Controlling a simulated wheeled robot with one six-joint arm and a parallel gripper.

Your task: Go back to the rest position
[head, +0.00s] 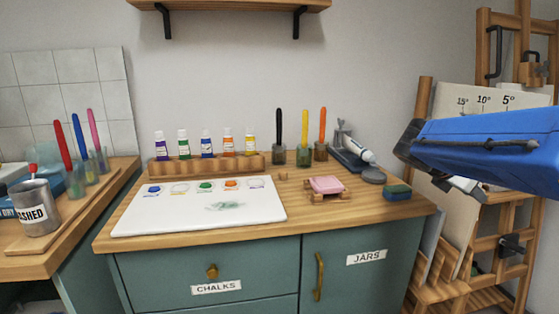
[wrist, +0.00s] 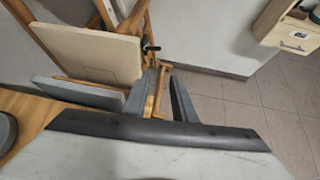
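My blue arm (head: 490,145) reaches in from the right edge in the head view, above the right end of the counter and in front of the easel. My gripper (wrist: 167,85) shows in the wrist view as two grey fingers set apart. Only background wood of the easel shows in the gap, and nothing is held. In the head view my arm partly hides the gripper.
The easel (head: 525,215) stands close behind my arm. Tiled floor (wrist: 235,105) is clear in the wrist view.

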